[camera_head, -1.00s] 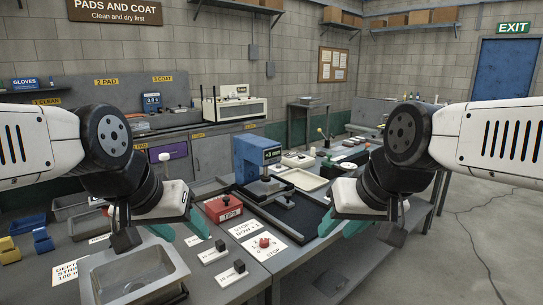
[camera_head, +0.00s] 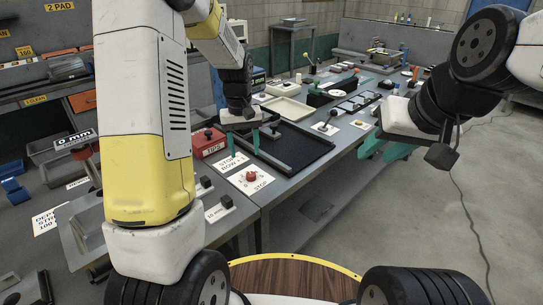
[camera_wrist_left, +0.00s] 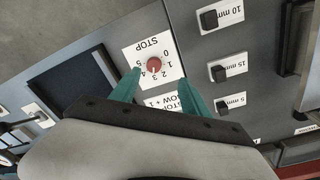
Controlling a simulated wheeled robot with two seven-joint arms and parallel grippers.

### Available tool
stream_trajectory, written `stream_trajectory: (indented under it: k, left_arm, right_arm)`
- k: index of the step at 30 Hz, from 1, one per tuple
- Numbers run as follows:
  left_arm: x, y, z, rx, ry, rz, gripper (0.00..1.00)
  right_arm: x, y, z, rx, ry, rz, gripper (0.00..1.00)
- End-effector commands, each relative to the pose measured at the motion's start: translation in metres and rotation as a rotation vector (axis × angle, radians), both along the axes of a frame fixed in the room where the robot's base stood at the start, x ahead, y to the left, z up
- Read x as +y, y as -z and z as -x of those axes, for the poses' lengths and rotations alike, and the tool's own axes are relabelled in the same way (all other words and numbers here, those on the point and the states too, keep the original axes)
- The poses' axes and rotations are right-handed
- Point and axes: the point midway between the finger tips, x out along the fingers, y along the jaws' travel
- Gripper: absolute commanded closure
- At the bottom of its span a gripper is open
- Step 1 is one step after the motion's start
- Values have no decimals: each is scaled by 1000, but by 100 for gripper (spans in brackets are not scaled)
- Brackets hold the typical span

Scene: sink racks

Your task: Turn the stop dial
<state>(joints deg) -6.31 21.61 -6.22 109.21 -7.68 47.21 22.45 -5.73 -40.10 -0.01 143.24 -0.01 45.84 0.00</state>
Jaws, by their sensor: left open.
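The stop dial is a small red knob (camera_head: 251,176) on a white card (camera_head: 240,181) with numbers and the word STOP, on the grey bench top. It also shows in the left wrist view, the red knob (camera_wrist_left: 153,64) lying just beyond the fingertips and roughly between their lines. My left gripper (camera_head: 243,150) is open and empty, with its teal fingers pointing down behind and above the card. I cannot tell any contact with the dial. My right gripper (camera_head: 385,150) shows its teal fingers apart and empty, off the bench's right edge, away from the dial.
Small black switches (camera_head: 226,201) stand on cards in front of the dial. A red box (camera_head: 208,143) is behind it to the left, and a black tray (camera_head: 290,146) behind it to the right. Open floor lies to the right.

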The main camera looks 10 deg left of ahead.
Motion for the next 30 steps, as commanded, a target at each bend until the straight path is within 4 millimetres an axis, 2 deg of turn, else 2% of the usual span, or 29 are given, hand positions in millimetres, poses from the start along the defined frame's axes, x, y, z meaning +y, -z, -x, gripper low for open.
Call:
stream_trajectory:
  k: [1,6,10,19,24,30]
  left_arm:
    - [1,13,-5,19,-8,-9,46]
    - [2,32,-13,43,-24,-22,46]
    - [2,46,-12,45,-24,-23,46]
    - [2,93,-12,45,-24,-22,46]
    - [2,106,-12,44,-24,-21,46]
    - [2,108,-12,43,-24,-22,46]
  right_arm:
    - [0,0,0,0,0,0,64]
    - [0,0,0,0,0,0,64]
    - [0,0,0,0,0,0,64]
    - [0,0,0,0,0,0,64]
    - [0,0,0,0,0,0,64]
    - [0,0,0,0,0,0,64]
